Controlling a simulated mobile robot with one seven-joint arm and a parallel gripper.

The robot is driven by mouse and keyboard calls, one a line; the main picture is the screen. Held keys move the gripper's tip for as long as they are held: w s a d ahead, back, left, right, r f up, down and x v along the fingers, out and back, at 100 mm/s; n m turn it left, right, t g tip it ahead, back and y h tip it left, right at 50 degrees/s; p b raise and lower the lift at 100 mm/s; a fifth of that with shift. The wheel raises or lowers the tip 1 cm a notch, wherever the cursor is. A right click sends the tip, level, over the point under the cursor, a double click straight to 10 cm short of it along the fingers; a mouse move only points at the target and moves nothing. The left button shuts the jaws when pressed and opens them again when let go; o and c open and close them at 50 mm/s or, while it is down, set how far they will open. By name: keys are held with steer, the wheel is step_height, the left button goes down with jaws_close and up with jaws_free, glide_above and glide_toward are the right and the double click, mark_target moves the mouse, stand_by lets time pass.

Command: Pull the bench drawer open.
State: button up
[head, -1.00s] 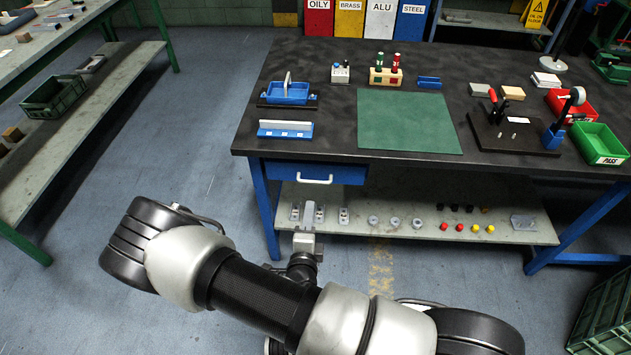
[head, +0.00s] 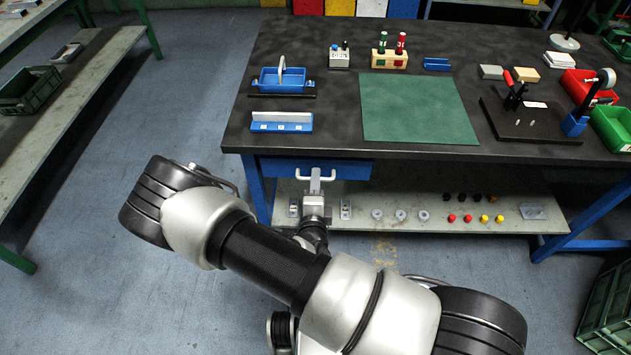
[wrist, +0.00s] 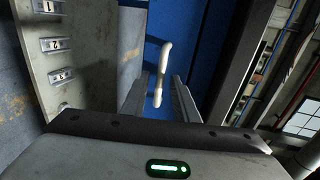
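The blue bench drawer (head: 345,168) sits under the left end of the dark bench top, and its front looks flush with the bench. Its white bar handle (head: 327,178) is partly hidden by my gripper (head: 315,184) in the head view. In the wrist view, the handle (wrist: 162,70) lies between the two fingers of my gripper (wrist: 160,84), in front of the blue drawer front (wrist: 190,40). The fingers are apart, with a visible gap on each side of the handle. Whether a finger touches it farther in, I cannot tell.
A shelf (head: 380,222) below the drawer carries several small parts; numbered tags show on it in the wrist view (wrist: 55,44). A blue bench leg (head: 257,195) stands left of the drawer. The floor (head: 190,110) left of the bench is clear.

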jaws_close()
steer(key=shift+s, duration=0.1)
steer(key=s+f+p+v, duration=0.1)
steer(key=f+p+v, duration=0.2)
steer(key=v, duration=1.8)
steer(key=shift+s+f, duration=0.2)
steer(key=shift+f, duration=0.4)
jaws_free()
